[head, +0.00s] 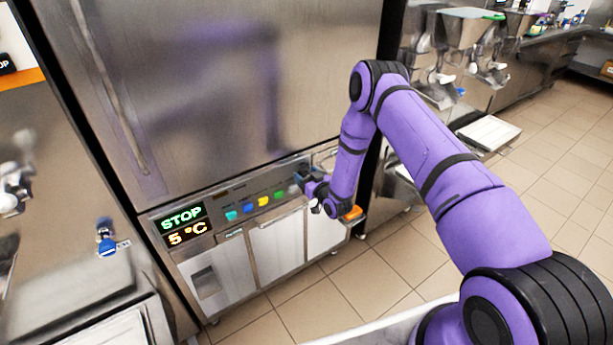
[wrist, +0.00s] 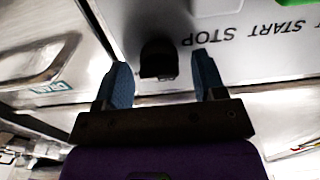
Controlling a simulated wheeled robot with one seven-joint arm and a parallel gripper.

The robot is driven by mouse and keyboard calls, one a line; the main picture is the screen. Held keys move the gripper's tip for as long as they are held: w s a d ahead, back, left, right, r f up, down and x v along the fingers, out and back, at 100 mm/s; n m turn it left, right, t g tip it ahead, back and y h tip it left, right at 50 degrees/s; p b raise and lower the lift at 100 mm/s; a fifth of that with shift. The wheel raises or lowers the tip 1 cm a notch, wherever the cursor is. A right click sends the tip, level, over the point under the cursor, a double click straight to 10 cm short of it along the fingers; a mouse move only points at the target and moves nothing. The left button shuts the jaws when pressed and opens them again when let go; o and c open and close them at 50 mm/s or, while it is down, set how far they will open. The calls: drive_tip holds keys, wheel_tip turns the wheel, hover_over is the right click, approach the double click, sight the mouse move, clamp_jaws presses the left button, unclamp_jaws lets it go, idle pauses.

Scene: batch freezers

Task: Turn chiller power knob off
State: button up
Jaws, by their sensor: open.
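The chiller (head: 230,100) is a tall steel cabinet with a control strip along its lower front. Its display (head: 184,227) reads STOP and 5 °C. In the wrist view a dark knob (wrist: 158,60) stands on the light panel beside the printed word STOP. My gripper (wrist: 160,88) is open, with one blue fingertip on each side of the knob and a visible gap to each. In the head view my gripper (head: 318,204) is at the right end of the control strip, where my wrist hides the knob. I cannot tell the knob's exact setting.
Several coloured buttons (head: 262,201) line the strip left of my gripper. White lower panels (head: 278,248) sit below it. Another steel machine (head: 60,270) with a blue knob stands at the left. Tiled floor (head: 330,300) is open in front and to the right.

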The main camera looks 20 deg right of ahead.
drive_tip(key=c, duration=0.9)
drive_tip(key=shift+n, duration=0.3)
drive_tip(key=n, duration=0.4)
drive_tip(key=shift+a, duration=0.15)
drive_tip(key=n, duration=0.4)
drive_tip(key=shift+s+f, duration=0.1)
drive_tip(key=n, duration=0.4)
drive_tip(key=shift+n, duration=0.3)
drive_tip(key=n, duration=0.4)
drive_tip(key=shift+f+n, duration=0.15)
drive_tip(key=shift+n, duration=0.15)
